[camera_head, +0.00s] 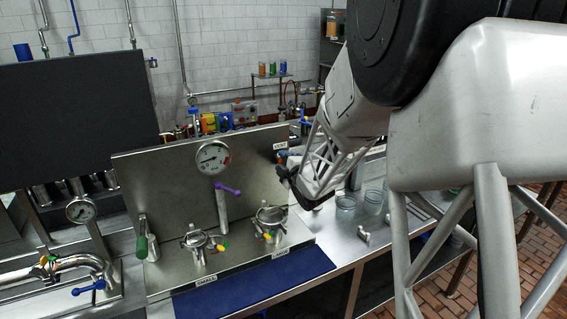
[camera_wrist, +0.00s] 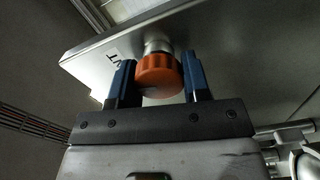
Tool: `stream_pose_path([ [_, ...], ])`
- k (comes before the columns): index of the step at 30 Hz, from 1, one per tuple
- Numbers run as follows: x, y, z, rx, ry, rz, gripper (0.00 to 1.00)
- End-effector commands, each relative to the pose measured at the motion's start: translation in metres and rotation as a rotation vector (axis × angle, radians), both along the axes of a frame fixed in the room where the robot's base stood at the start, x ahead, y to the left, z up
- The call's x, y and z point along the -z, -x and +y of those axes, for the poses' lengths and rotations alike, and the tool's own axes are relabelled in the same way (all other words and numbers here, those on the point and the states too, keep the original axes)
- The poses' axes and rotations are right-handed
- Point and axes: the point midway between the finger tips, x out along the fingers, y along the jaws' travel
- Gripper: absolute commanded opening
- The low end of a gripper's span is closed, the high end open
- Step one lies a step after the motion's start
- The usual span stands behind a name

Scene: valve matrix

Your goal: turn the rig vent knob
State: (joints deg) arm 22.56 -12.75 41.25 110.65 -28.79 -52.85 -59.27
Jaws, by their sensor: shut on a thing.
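The vent knob (camera_wrist: 158,76) is orange and ribbed, on a metal stem from the rig's panel, in the middle of the wrist view. My gripper (camera_wrist: 155,80) has its two blue fingers on either side of the knob and is shut on it. In the head view my gripper (camera_head: 284,160) is at the right end of the upright steel panel (camera_head: 255,150), just below a small white label (camera_head: 280,145).
A round gauge (camera_head: 213,157) and a purple-handled valve (camera_head: 228,188) are on the panel's middle. Two lidded metal vessels (camera_head: 197,240) and a green-handled lever (camera_head: 143,243) stand in front. Glass jars (camera_head: 346,203) stand on the bench right of the rig, under my arm.

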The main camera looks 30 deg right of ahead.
Motion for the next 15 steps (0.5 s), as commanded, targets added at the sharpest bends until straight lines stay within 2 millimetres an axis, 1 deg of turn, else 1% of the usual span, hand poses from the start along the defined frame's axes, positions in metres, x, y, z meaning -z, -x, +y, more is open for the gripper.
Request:
stream_pose_path([
  [13, 0.0010, 0.0002, -0.0003, 0.001, 0.015, 0.001, 0.20],
  [14, 0.0010, 0.0002, -0.0003, 0.001, 0.015, 0.001, 0.45],
  [15, 0.0010, 0.0002, -0.0003, 0.001, 0.015, 0.001, 0.51],
])
